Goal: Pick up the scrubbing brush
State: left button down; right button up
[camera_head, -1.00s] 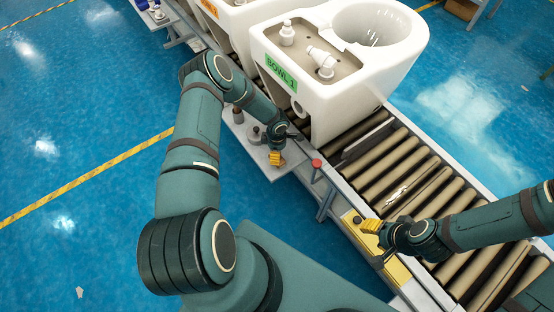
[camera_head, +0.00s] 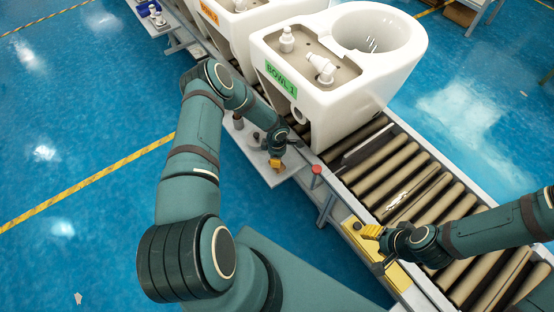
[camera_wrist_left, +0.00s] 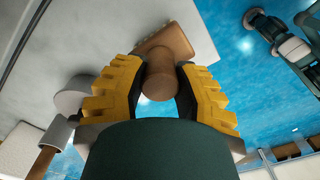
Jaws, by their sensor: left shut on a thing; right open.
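The scrubbing brush shows in the left wrist view as a brown round handle (camera_wrist_left: 158,82) with a flat brown head (camera_wrist_left: 168,40) beyond it. My left gripper (camera_wrist_left: 160,98) is shut on the handle, with a yellow finger on each side. In the head view my left gripper (camera_head: 276,163) is over the grey side shelf (camera_head: 275,180) by the conveyor, and the brush is mostly hidden there. I cannot tell whether the brush touches the shelf. My right gripper (camera_head: 372,231) is open and empty above the yellow conveyor-side panel (camera_head: 397,277).
A white toilet bowl labelled BOWL 1 (camera_head: 385,75) stands on the roller conveyor (camera_head: 400,175), close to my left gripper. A grey round object (camera_wrist_left: 76,95) stands near the brush on the shelf. A red button (camera_head: 317,169) is on the conveyor's near edge. Blue floor is open at left.

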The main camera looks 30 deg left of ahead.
pick_arm(q)
jog(key=shift+r, duration=0.5)
notch_tip(320, 180, up, 2)
jog(key=shift+w+r+p, duration=0.1)
jog(key=shift+r+p, duration=0.15)
jog(key=shift+p, duration=0.75)
jog(key=s+d+b, duration=0.1)
jog(key=s+d, duration=0.3)
jog(key=d, duration=0.6)
jog(key=s+d+b, duration=0.1)
jog(key=s+d, duration=0.3)
jog(key=d, duration=0.5)
jog(key=s+d+b, duration=0.1)
jog(key=s+d, duration=0.3)
jog(key=d, duration=0.6)
jog(key=shift+s+d+f+b, duration=0.15)
jog(key=shift+s+d+b, duration=0.05)
jog(key=shift+d+b, duration=0.15)
jog(key=c, duration=1.4)
grip_release()
jog(key=c, duration=0.3)
jog(key=shift+a, duration=0.1)
grip_shut()
